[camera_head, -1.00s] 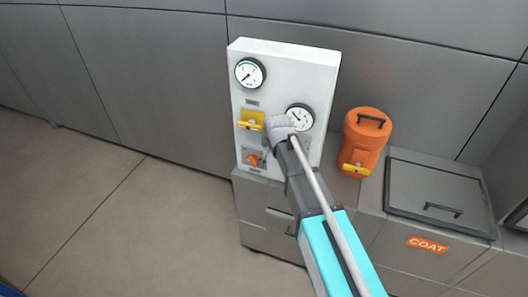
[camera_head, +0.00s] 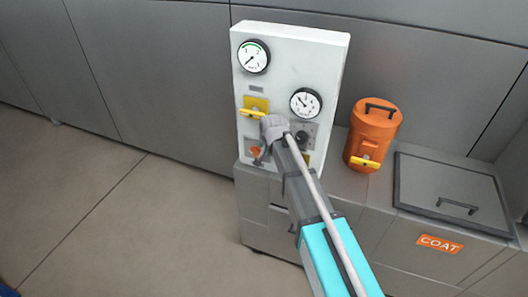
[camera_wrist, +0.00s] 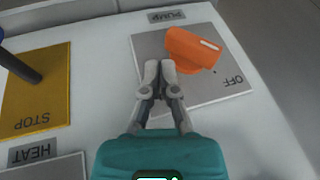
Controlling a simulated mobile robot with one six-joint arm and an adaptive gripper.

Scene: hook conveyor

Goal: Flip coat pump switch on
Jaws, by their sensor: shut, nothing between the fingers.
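The orange pump switch (camera_wrist: 192,50) sits on a grey plate (camera_wrist: 222,85) marked OFF, under a PUMP label (camera_wrist: 166,16), in the wrist view. Its handle lies slanted, with a white mark toward its right end. In the head view the switch (camera_head: 255,151) is low on the white panel, partly hidden by my gripper. My gripper (camera_wrist: 159,66) is shut and empty. Its fingertips are at the left end of the switch; I cannot tell whether they touch it.
A yellow STOP plate (camera_wrist: 38,90) and a HEAT label (camera_wrist: 36,150) are nearby. The panel (camera_head: 290,50) carries two gauges and a yellow handle (camera_head: 253,112). An orange canister (camera_head: 374,135) and a grey COAT lid (camera_head: 450,190) stand to the right.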

